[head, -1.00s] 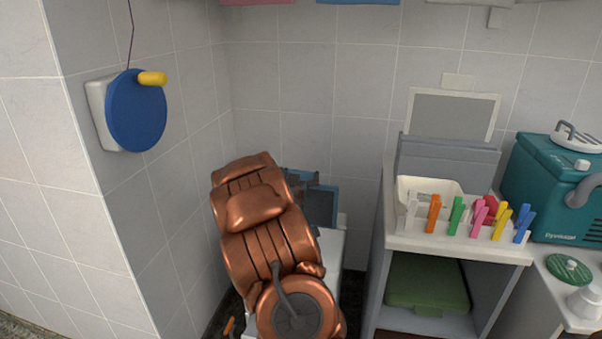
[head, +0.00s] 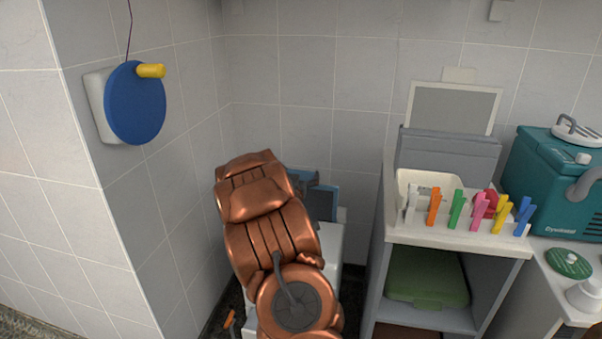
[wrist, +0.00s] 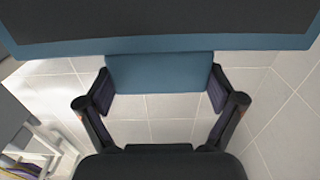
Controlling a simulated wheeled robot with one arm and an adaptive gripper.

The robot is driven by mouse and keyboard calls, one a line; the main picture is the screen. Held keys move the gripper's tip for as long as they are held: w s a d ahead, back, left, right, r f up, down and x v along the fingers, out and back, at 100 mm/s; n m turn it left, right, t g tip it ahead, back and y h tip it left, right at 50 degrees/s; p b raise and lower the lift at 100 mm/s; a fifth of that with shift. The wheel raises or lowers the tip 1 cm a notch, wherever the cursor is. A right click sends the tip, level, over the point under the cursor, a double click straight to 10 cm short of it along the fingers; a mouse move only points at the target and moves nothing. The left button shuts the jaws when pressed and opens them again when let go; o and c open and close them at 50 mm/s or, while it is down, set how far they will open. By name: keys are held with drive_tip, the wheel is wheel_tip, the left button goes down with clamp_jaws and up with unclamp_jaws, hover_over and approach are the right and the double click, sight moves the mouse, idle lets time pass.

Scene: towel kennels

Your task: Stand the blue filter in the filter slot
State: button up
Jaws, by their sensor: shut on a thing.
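The blue filter (head: 323,204) has a blue frame around a dark panel. In the head view it is partly hidden behind my copper arm. My gripper (head: 305,180) is beside it, mostly hidden by the arm. In the wrist view, my gripper (wrist: 160,88) has its two fingers closed on the sides of the filter's blue tab (wrist: 160,70). The frame and dark panel (wrist: 160,22) spread across the top of that view. A grey holder (head: 447,160) stands on the shelf unit, with a white-framed grey panel (head: 452,107) upright behind it. I cannot tell which opening is the filter slot.
Coloured pegs (head: 457,210) and a white tray (head: 425,182) occupy the shelf unit's top, right of my arm. A teal box (head: 550,185) stands farther right. A blue disc with a yellow knob (head: 135,103) hangs on the left wall. A white surface (head: 328,250) lies below the filter.

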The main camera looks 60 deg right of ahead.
wheel_tip(320, 180, down, 6)
drive_tip(key=b, duration=0.1)
idle(1.0)
